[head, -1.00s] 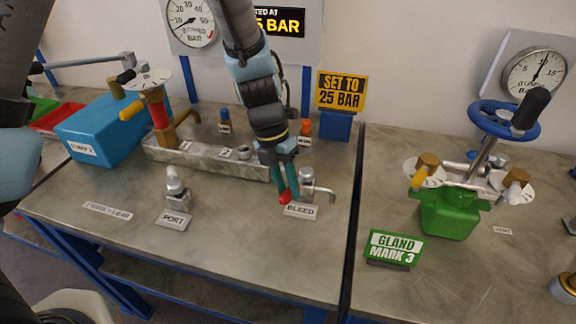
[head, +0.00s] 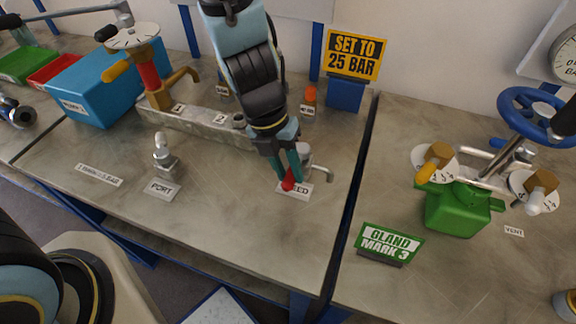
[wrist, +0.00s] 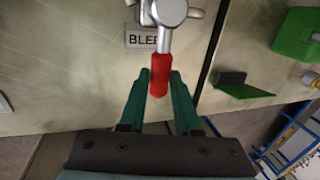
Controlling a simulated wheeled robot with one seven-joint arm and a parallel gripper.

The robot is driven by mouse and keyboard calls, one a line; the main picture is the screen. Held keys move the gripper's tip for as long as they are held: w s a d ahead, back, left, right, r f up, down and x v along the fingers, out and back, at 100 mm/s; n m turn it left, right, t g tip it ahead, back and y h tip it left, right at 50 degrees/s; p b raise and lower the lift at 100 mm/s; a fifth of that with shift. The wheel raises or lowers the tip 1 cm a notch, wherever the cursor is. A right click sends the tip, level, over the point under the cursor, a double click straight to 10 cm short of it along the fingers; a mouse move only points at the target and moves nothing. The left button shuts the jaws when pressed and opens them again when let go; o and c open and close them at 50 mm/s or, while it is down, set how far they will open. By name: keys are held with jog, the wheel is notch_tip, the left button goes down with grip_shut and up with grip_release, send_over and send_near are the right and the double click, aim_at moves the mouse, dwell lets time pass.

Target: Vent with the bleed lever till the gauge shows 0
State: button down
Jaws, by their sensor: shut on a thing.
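The bleed valve (head: 305,154) is a small silver fitting on the bench, with a bent outlet pipe on its right and a BLEED label (head: 302,193) partly hidden by my gripper. Its lever has a red grip (head: 288,182), pointing toward the bench's front edge. My gripper (head: 291,172) has its teal fingers shut on the red grip. In the wrist view the red grip (wrist: 159,78) sits between the fingertips, below the silver valve (wrist: 170,12). The left gauge is out of view now. A right-hand gauge (head: 568,58) is cut off and its reading cannot be told.
A port fitting (head: 164,155) stands to the left. A metal block (head: 205,124) with the lever pump lies behind. A yellow "SET TO 25 BAR" sign (head: 355,54) stands at the back. A green vessel (head: 455,212) and a GLAND MARK 3 sign (head: 388,243) are right of the bench gap.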

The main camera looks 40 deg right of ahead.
jog(key=shift+d, duration=0.1)
jog(key=c, duration=0.6)
grip_release()
jog(key=shift+r, duration=0.1)
jog(key=p+v, duration=0.1)
jog(key=v, duration=0.9)
jog(key=shift+r, duration=0.35)
jog(key=w+a+m+t+b, duration=0.2)
jog(key=w+a+m, duration=1.1)
jog(key=w, duration=0.5)
jog(key=w+a+m+b, duration=0.1)
jog(key=w+a+m, duration=0.1)
jog(key=a, duration=0.4)
jog(key=w+a+m+t, duration=0.1)
jog(key=w+a+m, duration=0.1)
jog(key=a+m, duration=0.3)
jog(key=w+a+f+m+t+y+b, duration=0.1)
jog(key=a+m, duration=0.3)
jog(key=a, duration=0.5)
jog(key=shift+w+b, duration=0.35)
jog(key=shift+w, duration=0.5)
